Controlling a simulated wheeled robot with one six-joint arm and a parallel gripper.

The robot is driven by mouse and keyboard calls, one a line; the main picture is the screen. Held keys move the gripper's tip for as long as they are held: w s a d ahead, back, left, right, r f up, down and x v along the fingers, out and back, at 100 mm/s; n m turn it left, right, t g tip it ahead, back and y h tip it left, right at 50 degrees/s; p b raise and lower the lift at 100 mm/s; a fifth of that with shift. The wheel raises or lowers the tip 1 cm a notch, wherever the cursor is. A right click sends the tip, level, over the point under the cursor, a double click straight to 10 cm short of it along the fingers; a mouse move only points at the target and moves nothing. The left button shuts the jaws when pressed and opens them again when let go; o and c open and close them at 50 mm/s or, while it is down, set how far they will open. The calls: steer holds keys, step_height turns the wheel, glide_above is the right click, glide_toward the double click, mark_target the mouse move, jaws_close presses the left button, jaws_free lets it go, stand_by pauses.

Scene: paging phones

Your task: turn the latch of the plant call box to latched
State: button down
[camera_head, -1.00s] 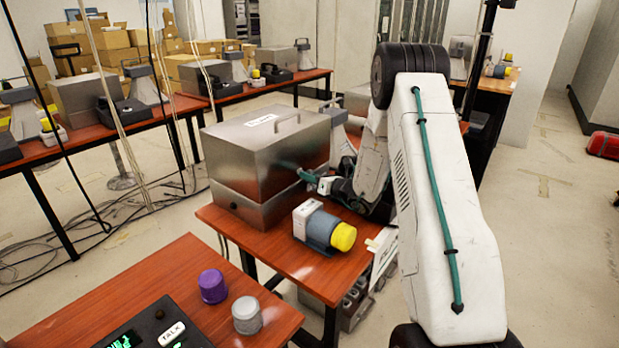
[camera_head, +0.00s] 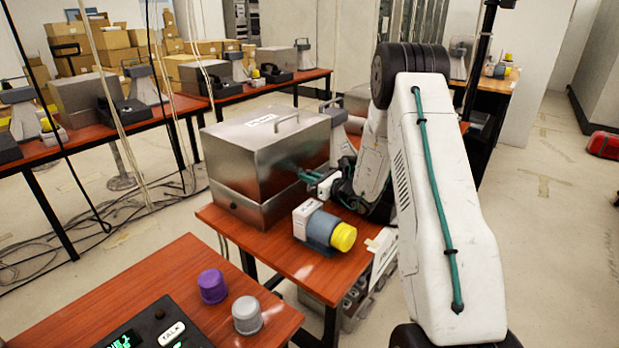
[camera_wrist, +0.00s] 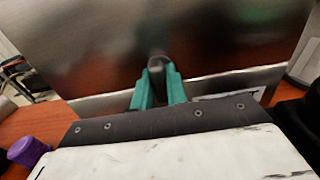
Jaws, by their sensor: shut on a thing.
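The plant call box (camera_head: 262,160) is a grey metal box with a lid and a top handle, standing on the red-brown table. Its side wall fills the upper part of the wrist view (camera_wrist: 90,45). My gripper (camera_head: 307,175) is at the box's right side, near the seam between lid and base. In the wrist view my gripper's green fingers (camera_wrist: 159,88) are closed around the latch (camera_wrist: 158,63), a small dark rounded piece on the box face. The fingers hide much of the latch, and I cannot read its angle.
A grey cylinder with a yellow cap (camera_head: 325,229) lies on the table close to my arm. A purple knob (camera_head: 212,286) and a grey knob (camera_head: 247,315) stand on the nearer table. More tables with equipment stand behind.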

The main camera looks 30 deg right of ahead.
steer(key=shift+f, duration=0.1)
steer(key=c, duration=1.4)
jaws_free()
steer(key=shift+s, duration=0.1)
steer(key=v, duration=0.7)
steer(key=shift+s+d, duration=0.2)
steer(key=shift+s, duration=0.1)
